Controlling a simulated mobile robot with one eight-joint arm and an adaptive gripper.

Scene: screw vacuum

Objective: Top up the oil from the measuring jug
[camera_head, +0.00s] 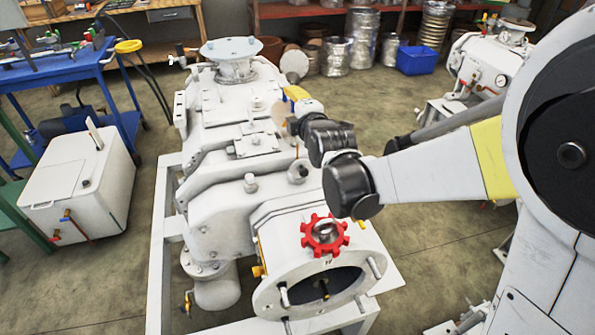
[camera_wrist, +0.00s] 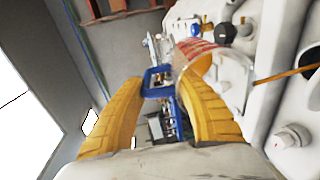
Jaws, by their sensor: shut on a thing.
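My gripper (camera_wrist: 160,78) has its yellow fingers closed around the blue handle (camera_wrist: 155,88) of the measuring jug (camera_wrist: 203,60). The jug is clear with red markings and is tilted. In the head view my gripper (camera_head: 297,93) and the jug (camera_head: 280,112) are above the white vacuum pump (camera_head: 215,150), partly hidden by my wrist. A thin amber line, which looks like an oil stream (camera_wrist: 285,74), runs from the jug's mouth. In the head view it drops toward a round port (camera_head: 298,172) on the pump. Where it lands is not clear.
A red star-shaped handwheel (camera_head: 324,235) sits on the pump's near end. A white tank (camera_head: 80,185) and a blue cart (camera_head: 60,75) stand at the left. A blue bin (camera_head: 417,60) and metal ducts are at the back. The floor right of the pump is partly free.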

